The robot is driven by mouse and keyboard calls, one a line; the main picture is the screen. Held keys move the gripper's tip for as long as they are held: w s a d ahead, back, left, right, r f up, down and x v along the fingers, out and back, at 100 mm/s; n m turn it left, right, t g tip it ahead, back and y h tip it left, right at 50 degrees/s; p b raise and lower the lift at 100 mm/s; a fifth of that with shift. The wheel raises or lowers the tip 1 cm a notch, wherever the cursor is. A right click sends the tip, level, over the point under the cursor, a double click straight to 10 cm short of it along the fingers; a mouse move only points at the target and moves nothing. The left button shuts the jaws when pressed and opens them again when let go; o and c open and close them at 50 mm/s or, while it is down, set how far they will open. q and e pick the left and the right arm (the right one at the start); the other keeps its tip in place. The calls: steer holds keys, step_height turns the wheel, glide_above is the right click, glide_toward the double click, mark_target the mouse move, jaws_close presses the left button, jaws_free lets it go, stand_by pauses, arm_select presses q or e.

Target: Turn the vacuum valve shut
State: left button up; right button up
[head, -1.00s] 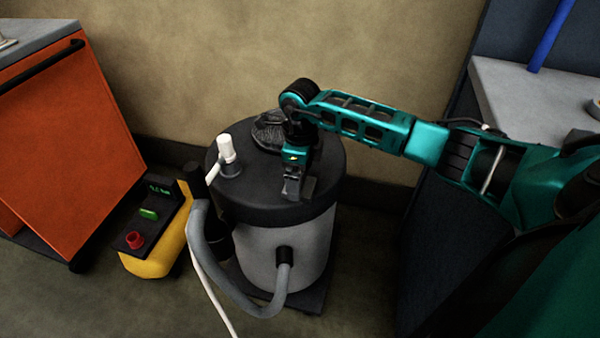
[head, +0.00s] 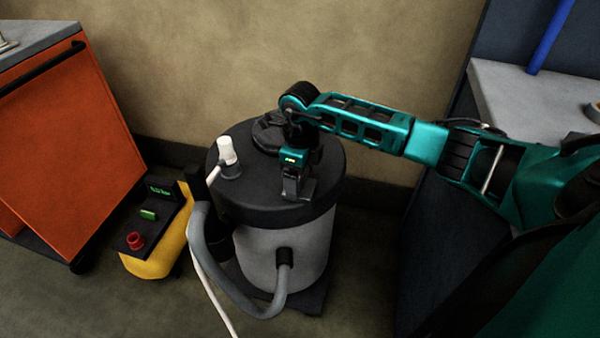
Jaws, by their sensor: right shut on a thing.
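The vacuum is a grey drum (head: 258,248) with a black lid (head: 238,195). My right gripper (head: 297,192) reaches down from above onto the front right part of the lid. It is shut on a small part there, which I take to be the vacuum valve; the fingers hide nearly all of it, so its exact angle cannot be told. A white capped fitting (head: 228,150) stands upright on the left of the lid, apart from the gripper. My left gripper is not in view.
A grey hose (head: 210,262) and a thin white tube run down the drum's left side. A yellow unit (head: 155,262) with a red knob and green display stands left. An orange cabinet (head: 75,130) is far left. A grey worktop (head: 515,98) is at right.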

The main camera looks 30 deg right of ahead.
steer(key=m+p, duration=0.3)
steer(key=m, duration=0.3)
steer(key=shift+r, duration=0.2)
steer(key=shift+m+p, duration=0.5)
steer(key=shift+m, duration=0.5)
steer(key=shift+m+p, duration=0.45)
steer(key=shift+m, duration=0.45)
steer(key=m+p, duration=0.1)
steer(key=m, duration=0.1)
steer(key=shift+m, duration=0.3)
steer(key=shift+m+p, duration=0.85)
steer(key=shift+m, duration=0.25)
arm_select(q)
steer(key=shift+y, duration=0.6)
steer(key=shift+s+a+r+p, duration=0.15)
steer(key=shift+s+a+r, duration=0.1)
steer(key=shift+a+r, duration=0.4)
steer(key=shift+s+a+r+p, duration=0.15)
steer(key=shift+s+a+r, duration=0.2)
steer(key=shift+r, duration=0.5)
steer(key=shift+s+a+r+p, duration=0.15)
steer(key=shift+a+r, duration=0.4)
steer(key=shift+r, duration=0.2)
arm_select(e)
steer(key=shift+f+m, duration=0.1)
steer(key=shift+m, duration=0.8)
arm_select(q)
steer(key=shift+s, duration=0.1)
